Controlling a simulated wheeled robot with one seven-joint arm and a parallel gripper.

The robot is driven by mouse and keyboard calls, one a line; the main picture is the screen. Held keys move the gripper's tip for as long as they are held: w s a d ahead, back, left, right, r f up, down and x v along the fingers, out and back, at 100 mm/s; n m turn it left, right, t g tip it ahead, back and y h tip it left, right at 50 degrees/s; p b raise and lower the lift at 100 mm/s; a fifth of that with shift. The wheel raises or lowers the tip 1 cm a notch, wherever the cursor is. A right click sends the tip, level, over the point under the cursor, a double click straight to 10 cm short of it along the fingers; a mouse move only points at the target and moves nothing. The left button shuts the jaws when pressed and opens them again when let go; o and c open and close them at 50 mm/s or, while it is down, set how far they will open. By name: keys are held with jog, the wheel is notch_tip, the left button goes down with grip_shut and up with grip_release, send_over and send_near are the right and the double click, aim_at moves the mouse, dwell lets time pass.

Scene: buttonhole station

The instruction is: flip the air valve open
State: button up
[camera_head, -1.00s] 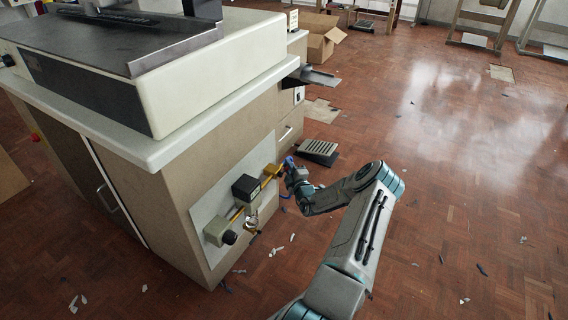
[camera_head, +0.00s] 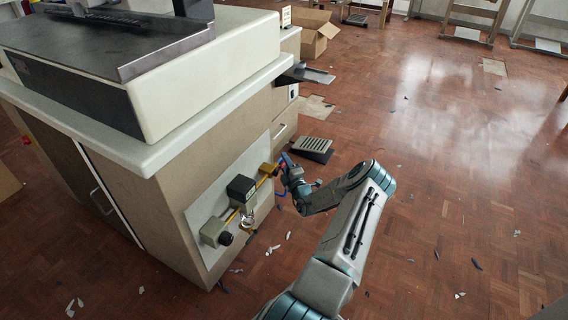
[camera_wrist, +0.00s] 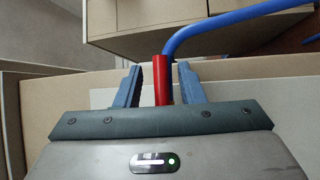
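The air valve's red lever (camera_wrist: 161,80) stands upright between my gripper's two blue-grey fingers in the wrist view. A gap shows on each side of it, so the fingers do not appear to touch it. My gripper (camera_wrist: 158,72) is open. In the head view my gripper (camera_head: 284,163) is at the right end of the brass-coloured air line fitting (camera_head: 267,169) on the cabinet's side panel. The gripper largely hides the valve there. A blue hose (camera_wrist: 225,18) curves from behind the lever to the right in the wrist view.
The pale panel (camera_head: 205,205) also carries a black box (camera_head: 240,187), a small gauge (camera_head: 246,224) and a grey block with a black knob (camera_head: 216,232). A foot pedal (camera_head: 313,146) lies on the floor behind my gripper. Open floor with scattered scraps extends to the right.

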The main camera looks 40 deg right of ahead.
jog(key=p+v, duration=0.4)
jog(key=v, duration=0.9)
jog(key=shift+s, duration=0.4)
